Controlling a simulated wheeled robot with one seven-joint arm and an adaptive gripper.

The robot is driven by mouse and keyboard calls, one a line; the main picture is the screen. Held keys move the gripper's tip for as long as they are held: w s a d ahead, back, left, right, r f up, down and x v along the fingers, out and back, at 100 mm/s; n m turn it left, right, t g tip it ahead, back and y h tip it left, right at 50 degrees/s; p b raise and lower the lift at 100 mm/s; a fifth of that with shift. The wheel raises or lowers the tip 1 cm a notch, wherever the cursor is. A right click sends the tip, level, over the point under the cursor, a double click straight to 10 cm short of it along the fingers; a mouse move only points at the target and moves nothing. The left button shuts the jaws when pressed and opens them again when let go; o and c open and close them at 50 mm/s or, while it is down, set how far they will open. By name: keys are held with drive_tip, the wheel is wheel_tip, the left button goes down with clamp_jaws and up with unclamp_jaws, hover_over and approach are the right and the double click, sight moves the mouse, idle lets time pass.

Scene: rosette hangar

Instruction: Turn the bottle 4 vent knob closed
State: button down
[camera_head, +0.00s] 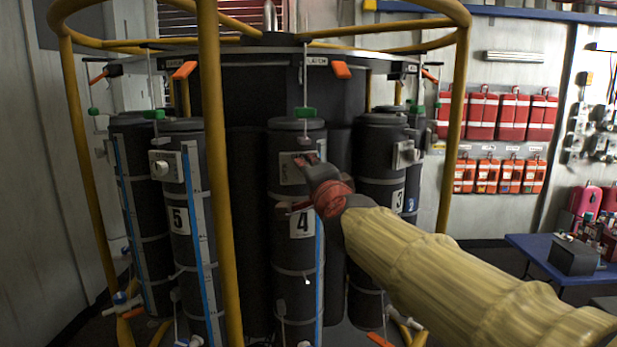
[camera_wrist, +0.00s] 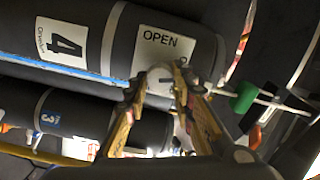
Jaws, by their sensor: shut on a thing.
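Bottle 4 (camera_head: 297,255) is a dark upright cylinder with a "4" label, in the middle of the head view. It lies sideways in the wrist view (camera_wrist: 85,18). Its pale plate (camera_wrist: 151,42) reads "OPEN" near the top of the bottle. The vent knob (camera_wrist: 160,74) is a pale rounded piece at that plate, partly covered by my fingers. My gripper (camera_head: 306,163) is at the upper front of bottle 4. In the wrist view my gripper (camera_wrist: 161,82) has its two fingers on either side of the knob, shut on it. The knob's exact angle is hard to tell.
Bottle 5 (camera_head: 179,250) stands to the left and bottle 3 (camera_head: 382,160) to the right. Yellow frame posts (camera_head: 213,150) rise around the ring of bottles. A green piece (camera_head: 305,112) sits above bottle 4. A blue table (camera_head: 540,250) stands at the right.

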drive_tip(key=shift+f+m+b, duration=0.15)
drive_tip(key=shift+m+b, duration=0.25)
drive_tip(key=shift+m, duration=1.2)
drive_tip(key=c, duration=1.5)
unclamp_jaws()
drive_tip(key=shift+c, duration=0.2)
drive_tip(key=shift+o, duration=0.2)
drive_tip(key=v, duration=1.2)
